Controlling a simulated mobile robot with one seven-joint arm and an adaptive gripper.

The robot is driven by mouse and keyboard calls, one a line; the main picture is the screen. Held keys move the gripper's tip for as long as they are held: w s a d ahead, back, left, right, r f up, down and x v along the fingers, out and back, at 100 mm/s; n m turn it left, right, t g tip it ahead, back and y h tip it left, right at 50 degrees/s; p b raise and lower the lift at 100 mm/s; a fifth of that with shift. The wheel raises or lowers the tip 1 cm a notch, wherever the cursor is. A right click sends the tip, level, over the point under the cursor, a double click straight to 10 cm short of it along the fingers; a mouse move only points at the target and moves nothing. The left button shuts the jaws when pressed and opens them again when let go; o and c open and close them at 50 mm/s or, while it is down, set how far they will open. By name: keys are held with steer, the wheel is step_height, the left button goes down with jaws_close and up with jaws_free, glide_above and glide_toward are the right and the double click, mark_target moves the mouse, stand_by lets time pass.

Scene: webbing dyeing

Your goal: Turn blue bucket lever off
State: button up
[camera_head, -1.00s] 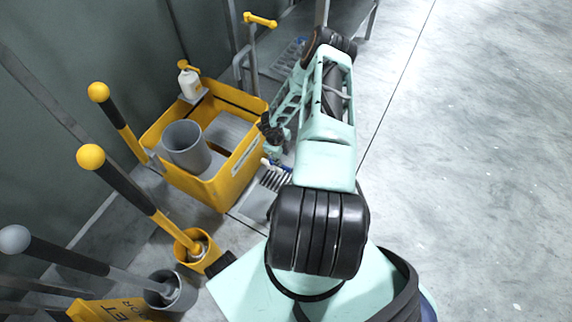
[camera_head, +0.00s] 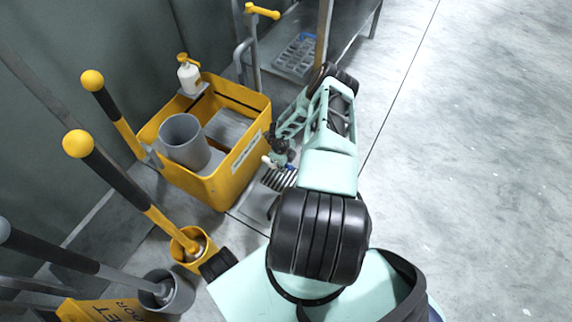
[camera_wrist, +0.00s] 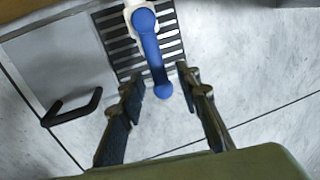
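The blue lever (camera_wrist: 150,55) shows in the wrist view, mounted on a white fitting (camera_wrist: 132,8) above a dark slotted grate (camera_wrist: 120,50). Its rounded free end points down toward my gripper. My gripper (camera_wrist: 160,78) is open, with one finger on each side of the lever's lower end. Nothing is gripped, and I cannot tell whether either finger touches the lever. In the head view, my gripper (camera_head: 280,148) is low beside the yellow tub (camera_head: 240,165), and only a small blue part of the lever (camera_head: 289,168) shows. No blue bucket shows clearly.
Yellow-knobbed poles (camera_head: 110,105) stand at the left. A metal table (camera_head: 345,35) stands beyond the arm. A black handle (camera_wrist: 75,112) is left of my gripper. Floor at right is clear.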

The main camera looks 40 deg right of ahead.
steer(key=shift+c, duration=0.3)
jaws_close()
